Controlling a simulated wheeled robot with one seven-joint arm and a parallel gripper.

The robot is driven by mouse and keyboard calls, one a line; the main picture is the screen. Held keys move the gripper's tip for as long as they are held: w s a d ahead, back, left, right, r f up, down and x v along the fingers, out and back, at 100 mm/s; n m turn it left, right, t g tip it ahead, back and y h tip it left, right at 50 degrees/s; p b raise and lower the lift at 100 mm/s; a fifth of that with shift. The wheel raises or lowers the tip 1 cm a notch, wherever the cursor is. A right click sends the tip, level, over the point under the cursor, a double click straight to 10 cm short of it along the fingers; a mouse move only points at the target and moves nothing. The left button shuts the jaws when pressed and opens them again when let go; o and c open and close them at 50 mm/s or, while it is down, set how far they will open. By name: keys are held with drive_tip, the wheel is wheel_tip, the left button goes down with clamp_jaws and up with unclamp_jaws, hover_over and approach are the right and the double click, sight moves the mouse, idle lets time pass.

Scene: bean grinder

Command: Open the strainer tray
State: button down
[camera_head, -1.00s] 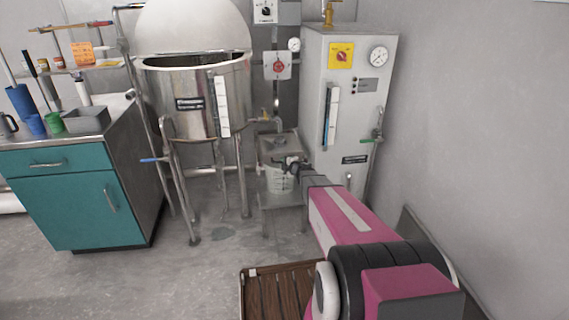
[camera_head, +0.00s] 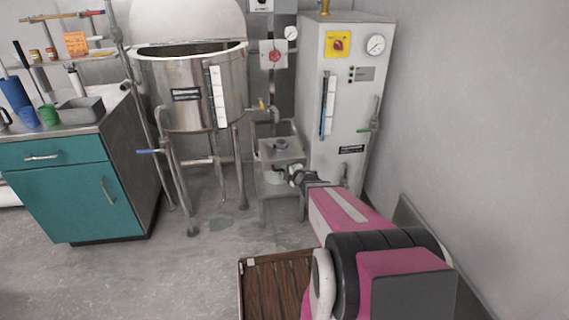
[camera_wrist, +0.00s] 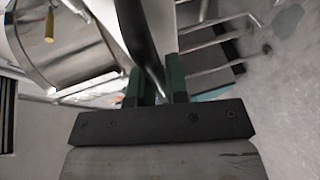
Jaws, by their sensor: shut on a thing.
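The steel grinder unit (camera_head: 281,150) stands on a small metal stand (camera_head: 262,206) between the large vat and the tall grey cabinet. A pale strainer tray (camera_head: 273,178) shows low at its front, partly hidden by my gripper. My gripper (camera_head: 293,174) is at the right front of this unit. In the wrist view, its green-padded fingers (camera_wrist: 158,87) are shut on a dark curved part (camera_wrist: 143,45), which looks like the tray's handle. How far the tray stands out is too small to tell.
The large steel vat (camera_head: 188,100) on legs stands to the left. The tall grey cabinet (camera_head: 345,85) is close on the right. A teal cabinet (camera_head: 62,195) is at far left. A brown slatted surface (camera_head: 275,285) lies below my arm.

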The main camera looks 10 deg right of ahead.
drive_tip(key=shift+s, duration=2)
drive_tip(key=c, duration=1.1)
unclamp_jaws()
drive_tip(key=shift+c, duration=0.2)
drive_tip(key=shift+d, duration=0.1)
drive_tip(key=v, duration=1)
drive_tip(key=shift+s, duration=0.3)
drive_tip(key=shift+d+r, duration=0.1)
